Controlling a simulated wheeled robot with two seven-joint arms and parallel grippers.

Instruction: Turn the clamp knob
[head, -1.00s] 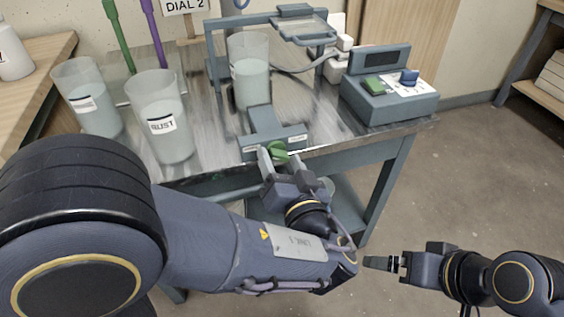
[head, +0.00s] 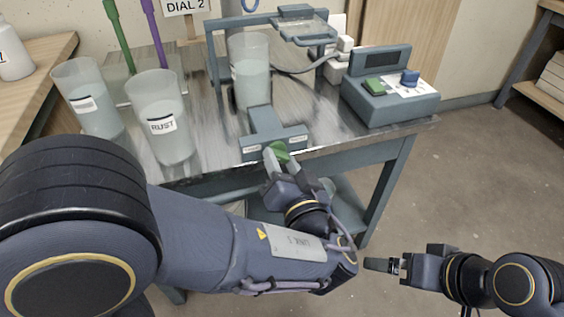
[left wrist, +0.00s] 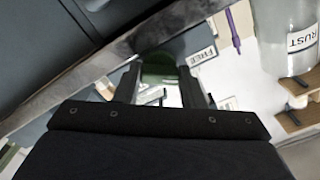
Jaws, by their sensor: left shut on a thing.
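The green clamp knob (head: 277,151) sits on the front of the blue-grey clamp block (head: 266,124) at the table's front edge. My left gripper (head: 280,160) is shut on the knob, with one finger on each side. In the left wrist view the green knob (left wrist: 157,72) shows between the fingers of my left gripper (left wrist: 160,85); part of it is hidden. A label reading FREE (left wrist: 202,55) is beside it. My right gripper (head: 383,264) is away from the table at the lower right, and its finger gap cannot be made out.
A bucket labelled RUST (head: 160,115), another bucket (head: 86,97) and a third bucket (head: 250,72) behind the clamp stand on the metal table (head: 325,125). A control box (head: 390,100) is at the right. Floor around my right gripper is clear.

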